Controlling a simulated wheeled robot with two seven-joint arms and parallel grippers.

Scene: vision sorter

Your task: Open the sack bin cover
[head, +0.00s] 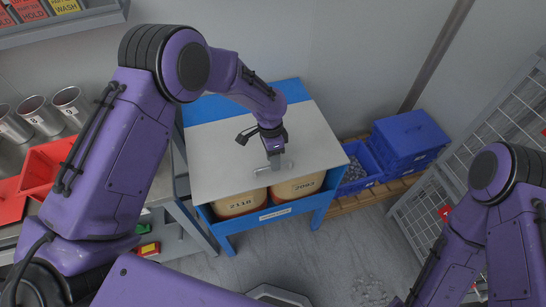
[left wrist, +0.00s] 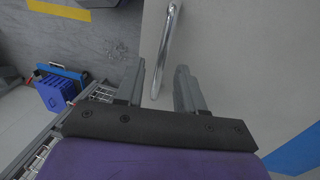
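The sack bin cover (head: 225,150) is a flat light-grey panel on a blue bin frame (head: 275,223). It slopes over two tan sacks (head: 237,204), whose fronts show below its front edge. A chrome bar handle (head: 283,167) sits near that edge. My left gripper (head: 274,160) is at the handle. In the left wrist view, my left gripper (left wrist: 159,84) has its two fingers apart, and the near end of the chrome handle (left wrist: 164,50) lies between them. Contact with the handle cannot be seen. My right arm is at the right, with its gripper out of view.
Blue crates (head: 408,141) stand on a wooden pallet right of the bin. A wire-mesh cage (head: 425,215) is at the far right. A bench with red trays (head: 42,167) and metal cups (head: 40,116) is at the left. Grey floor (head: 335,255) is open in front.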

